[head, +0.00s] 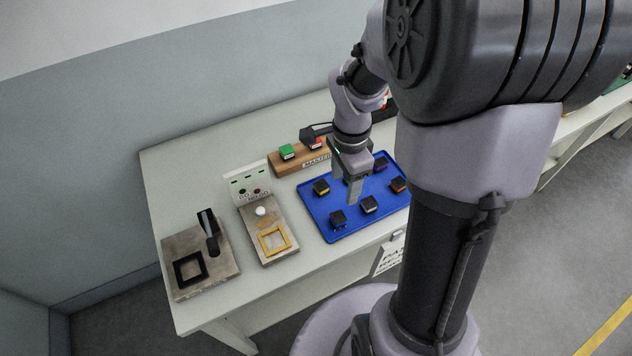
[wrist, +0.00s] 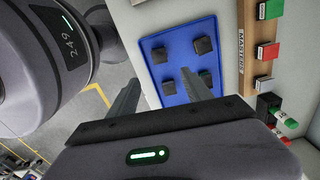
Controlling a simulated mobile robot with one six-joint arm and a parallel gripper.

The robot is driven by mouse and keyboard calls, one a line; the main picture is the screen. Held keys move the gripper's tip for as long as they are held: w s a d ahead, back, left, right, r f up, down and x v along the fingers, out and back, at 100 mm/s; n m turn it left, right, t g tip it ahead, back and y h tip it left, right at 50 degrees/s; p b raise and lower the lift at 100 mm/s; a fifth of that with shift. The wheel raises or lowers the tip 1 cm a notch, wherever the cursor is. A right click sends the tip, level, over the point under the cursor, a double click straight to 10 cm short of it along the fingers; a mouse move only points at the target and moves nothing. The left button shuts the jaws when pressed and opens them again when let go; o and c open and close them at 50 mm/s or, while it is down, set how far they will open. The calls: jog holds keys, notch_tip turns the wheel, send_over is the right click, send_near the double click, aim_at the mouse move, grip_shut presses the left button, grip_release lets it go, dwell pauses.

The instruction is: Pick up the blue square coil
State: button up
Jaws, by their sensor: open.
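The blue tray (head: 325,229) holds several dark square coils, each with a thin coloured band. The coil at the front left (head: 338,219) may have a bluish band, but it is too small to be sure which coil is blue. Other coils show a yellow band (head: 321,187), a pale band (head: 369,204), an orange band (head: 398,185) and a purplish band (head: 380,163). My gripper (head: 354,190) points down over the middle of the tray, open and empty. In the wrist view its fingers (wrist: 162,77) are spread apart, and the coil tops (wrist: 203,45) look plain dark.
A wooden block marked MASTER (head: 290,165) with green and red pieces stands behind the tray. Left of it are a metal plate with a yellow square frame (head: 257,240) and a plate with a black square frame and dark lever (head: 221,262). Bare white table lies between.

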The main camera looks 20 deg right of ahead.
jog(key=b, duration=0.3)
send_over(338, 216)
jog(key=f, duration=0.8)
jog(key=shift+s+d+f, duration=0.2)
jog(key=shift+d, duration=0.2)
jog(key=f, duration=0.1)
jog(key=f+b, duration=0.1)
jog(key=f, duration=0.1)
jog(key=f+b, duration=0.1)
jog(key=f, duration=0.1)
jog(key=shift+w+a+f, duration=0.15)
jog(key=shift+a+f, duration=0.05)
jog(key=shift+a, duration=0.2)
jog(key=shift+r, duration=0.15)
jog(key=shift+c, duration=0.7)
grip_shut()
